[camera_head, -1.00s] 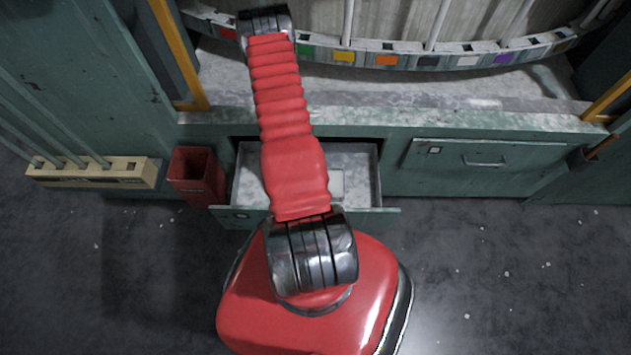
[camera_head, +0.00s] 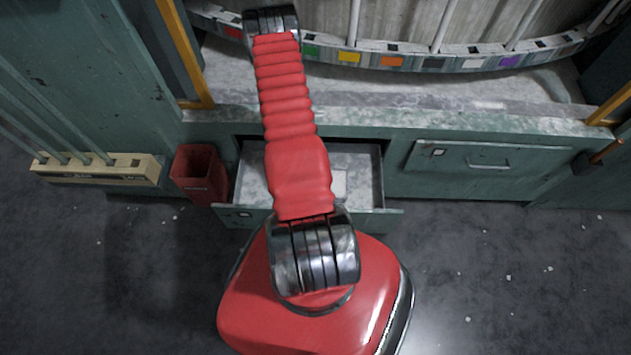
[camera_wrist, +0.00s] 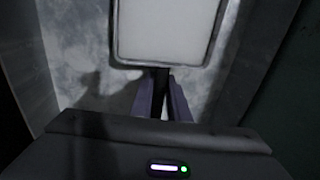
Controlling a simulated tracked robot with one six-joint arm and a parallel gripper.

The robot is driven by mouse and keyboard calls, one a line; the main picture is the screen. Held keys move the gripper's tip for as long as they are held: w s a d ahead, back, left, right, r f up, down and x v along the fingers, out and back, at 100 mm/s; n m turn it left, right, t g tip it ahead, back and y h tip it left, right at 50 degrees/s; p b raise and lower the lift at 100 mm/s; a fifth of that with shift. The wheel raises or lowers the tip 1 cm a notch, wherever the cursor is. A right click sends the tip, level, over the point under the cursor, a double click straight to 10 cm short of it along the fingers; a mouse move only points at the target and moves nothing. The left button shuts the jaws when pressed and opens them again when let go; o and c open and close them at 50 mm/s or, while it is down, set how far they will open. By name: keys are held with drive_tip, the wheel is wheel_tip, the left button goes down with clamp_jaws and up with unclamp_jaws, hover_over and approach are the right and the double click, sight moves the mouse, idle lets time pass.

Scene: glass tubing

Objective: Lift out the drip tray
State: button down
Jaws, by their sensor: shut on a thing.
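The drip tray (camera_wrist: 166,30), a pale flat rectangle with a dark rim, fills the top middle of the wrist view. My gripper (camera_wrist: 161,85) is at its near edge, its fingers shut on a narrow dark tab there. The tray is over the speckled floor of the open drawer (camera_head: 369,160); I cannot tell whether it touches that floor. In the head view a small pale part of the tray (camera_head: 339,183) shows beside my red arm. That arm hides the rest of the tray and my gripper.
A red bin (camera_head: 198,175) stands left of the open drawer. A closed drawer (camera_head: 460,157) is to the right. A cream rack with rods (camera_head: 100,170) is at the far left. A curved rail with coloured squares (camera_head: 430,63) runs above the ledge (camera_head: 400,112). Drawer walls flank the gripper.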

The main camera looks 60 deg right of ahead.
drive_tip(key=shift+r, duration=0.15)
drive_tip(key=shift+r, duration=4.85)
drive_tip(key=shift+w, duration=0.1)
